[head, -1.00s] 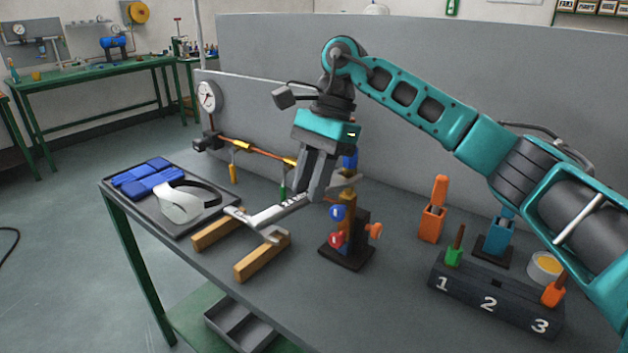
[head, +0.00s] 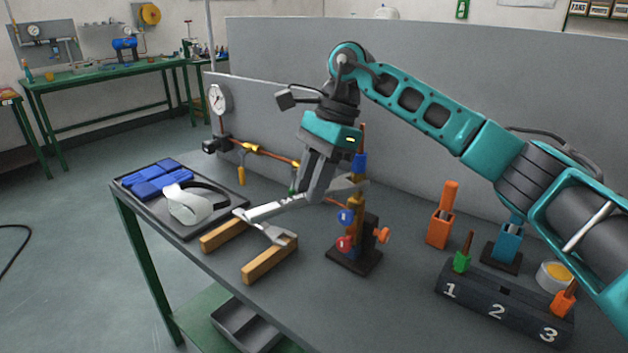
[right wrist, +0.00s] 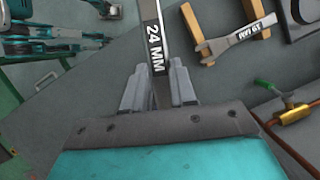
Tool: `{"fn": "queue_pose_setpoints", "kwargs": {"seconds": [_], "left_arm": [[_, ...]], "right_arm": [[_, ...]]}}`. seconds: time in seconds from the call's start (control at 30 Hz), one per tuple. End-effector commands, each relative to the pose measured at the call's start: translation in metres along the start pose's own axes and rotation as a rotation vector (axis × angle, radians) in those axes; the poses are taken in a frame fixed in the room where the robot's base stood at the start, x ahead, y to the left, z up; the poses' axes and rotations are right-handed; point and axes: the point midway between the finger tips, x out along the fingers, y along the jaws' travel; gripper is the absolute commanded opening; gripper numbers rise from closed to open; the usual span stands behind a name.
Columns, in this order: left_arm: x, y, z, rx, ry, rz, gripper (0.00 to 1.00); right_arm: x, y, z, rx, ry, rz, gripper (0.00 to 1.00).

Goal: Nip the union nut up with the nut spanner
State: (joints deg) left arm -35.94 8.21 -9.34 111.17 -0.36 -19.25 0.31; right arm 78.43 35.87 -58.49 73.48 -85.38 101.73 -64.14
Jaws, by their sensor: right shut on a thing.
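My right gripper (head: 315,188) points down, shut on a steel spanner (head: 347,184). In the right wrist view my right gripper (right wrist: 158,88) grips this spanner (right wrist: 152,38), marked 24 MM. Its open jaw is right of the gripper, by the upper part of an upright brass fitting (head: 357,210) on a dark stand. I cannot tell whether the jaw is around or only beside the fitting. The union nut cannot be singled out. A second spanner (head: 270,232) lies across two wooden blocks; it also shows in the right wrist view (right wrist: 235,38). My left gripper is not in view.
A copper pipe (head: 275,156) with a gauge (head: 219,100) runs behind. At right are an orange holder (head: 440,228), a blue holder (head: 508,242) and a numbered rack (head: 500,305).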

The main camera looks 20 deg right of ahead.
Motion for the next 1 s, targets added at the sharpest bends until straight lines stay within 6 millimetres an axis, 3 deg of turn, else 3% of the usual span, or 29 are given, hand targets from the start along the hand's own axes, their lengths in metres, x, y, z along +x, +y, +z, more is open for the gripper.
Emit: {"fn": "queue_pose_setpoints", "kwargs": {"seconds": [1.0], "left_arm": [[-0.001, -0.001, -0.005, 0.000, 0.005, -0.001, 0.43]], "right_arm": [[0.018, -0.001, 0.048, -0.062, -0.001, 0.022, 0.00]]}}
